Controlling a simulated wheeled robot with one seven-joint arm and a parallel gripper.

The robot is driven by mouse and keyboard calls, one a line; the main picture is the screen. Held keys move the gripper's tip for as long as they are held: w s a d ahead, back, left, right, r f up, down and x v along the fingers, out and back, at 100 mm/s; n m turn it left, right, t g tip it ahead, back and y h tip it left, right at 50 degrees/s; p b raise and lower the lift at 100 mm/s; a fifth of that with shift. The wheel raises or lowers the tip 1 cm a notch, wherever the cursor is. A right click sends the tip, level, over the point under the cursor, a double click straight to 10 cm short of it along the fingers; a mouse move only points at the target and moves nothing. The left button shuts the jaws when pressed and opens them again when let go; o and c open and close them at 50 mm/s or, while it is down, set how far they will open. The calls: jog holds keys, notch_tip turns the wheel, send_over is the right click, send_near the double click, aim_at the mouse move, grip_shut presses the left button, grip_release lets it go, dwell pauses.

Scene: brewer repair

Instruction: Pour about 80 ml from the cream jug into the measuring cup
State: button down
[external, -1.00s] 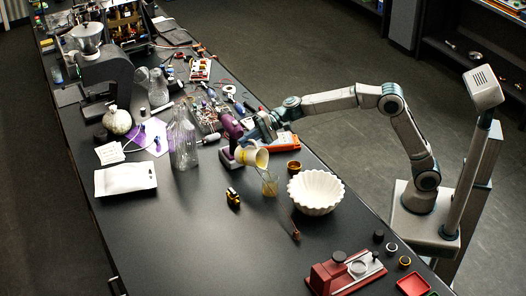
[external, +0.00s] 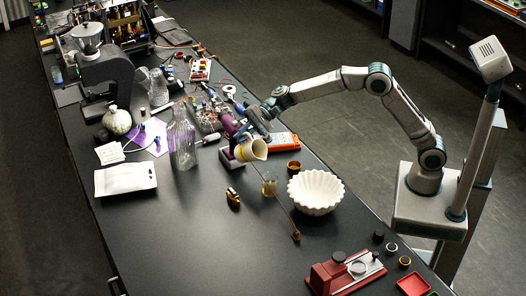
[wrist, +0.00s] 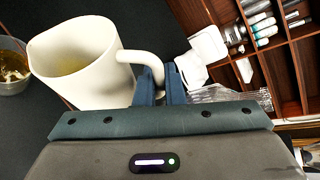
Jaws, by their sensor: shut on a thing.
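The cream-coloured jug (external: 251,150) is in my gripper (external: 246,136), above the bench and up and left of the cup. In the wrist view my gripper (wrist: 161,88) is shut on the handle of the jug (wrist: 82,62). The jug is somewhat tilted, with its mouth showing a pale yellow inside; its liquid level cannot be told. The clear measuring cup (external: 269,186) stands upright on the bench with yellowish liquid in it. It also shows at the left edge of the wrist view (wrist: 12,66), apart from the jug. No stream is visible between them.
A purple tool (external: 229,127) and an orange case (external: 284,143) are near the jug. The front-left bench is mostly clear.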

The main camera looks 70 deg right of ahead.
jog(key=shift+m+g, duration=0.4)
jog(key=shift+w+d+r+p, duration=0.1)
jog(key=shift+w+r+p, duration=0.1)
jog(key=shift+r+p, duration=1.9)
jog(key=shift+w+r+p, duration=0.15)
jog(key=shift+r+p, duration=1.4)
jog(key=shift+p, duration=0.95)
jog(key=shift+w+p, duration=0.1)
jog(key=shift+p, duration=0.6)
jog(key=shift+w+d, duration=0.1)
jog(key=shift+m+p, duration=0.3)
jog(key=shift+p, duration=0.1)
jog(key=shift+r+p, duration=0.15)
jog(key=shift+p, duration=0.15)
jog(key=shift+w+d+r+g+p, duration=0.1)
jog(key=shift+w+r+g+p, duration=0.15)
jog(key=shift+p, duration=0.5)
jog(key=shift+w+d+f+m+g+y, duration=0.2)
jog(key=shift+w+d+m+g+y, duration=0.15)
jog(key=shift+w+m+g, duration=0.4)
jog(key=shift+w+d+f+m+g+y, duration=0.25)
jog(key=shift+w+d+m+g, duration=0.2)
jog(key=shift+w+m, duration=0.55)
jog(key=shift+w+d+f+m+g+y, duration=0.15)
jog(key=shift+w+d+m+g+y, duration=0.2)
jog(key=shift+w+m+g, duration=0.45)
